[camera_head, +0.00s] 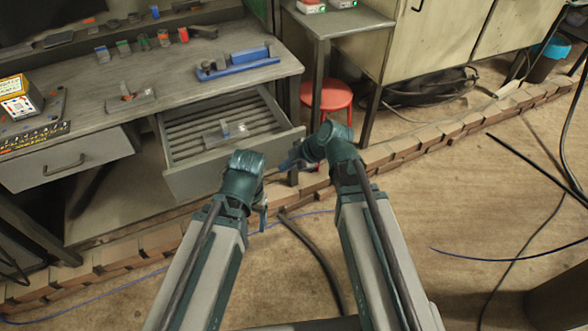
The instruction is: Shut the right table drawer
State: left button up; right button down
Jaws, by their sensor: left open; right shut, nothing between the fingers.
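The right table drawer (196,180) is pulled out from under the grey workbench. Its ridged inside shows, with a small grey and blue item (226,132) lying in it. My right gripper (290,164) is shut and empty, just by the right end of the drawer front; I cannot tell whether it touches. My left gripper (262,218) is open and lower, in front of the drawer, with its fingers pointing down and partly hidden by my wrist. My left wrist covers part of the drawer front.
The workbench top (150,75) holds several small items and a blue tool (238,60). A red stool (328,95) stands right of the bench. A low brick edging (420,140) crosses the floor. Dark cables (310,250) lie on the floor.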

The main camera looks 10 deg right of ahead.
aim_at(271, 162)
pick_arm(q)
jog(key=shift+p, duration=0.35)
pick_arm(e)
jog(key=shift+w+a, duration=0.2)
jog(key=shift+w, duration=0.45)
jog(key=shift+w+a, duration=0.25)
jog(key=shift+w, duration=0.4)
jog(key=shift+w+a, duration=0.2)
jog(key=shift+w, duration=0.45)
jog(key=w+a, duration=0.2)
jog(key=w, duration=0.6)
jog(key=w+a, duration=0.3)
jog(key=w, duration=0.6)
jog(key=w+a, duration=0.3)
jog(key=w, duration=0.5)
jog(key=shift+w+a, duration=0.2)
jog(key=shift+w, duration=0.45)
jog(key=shift+a, duration=0.1)
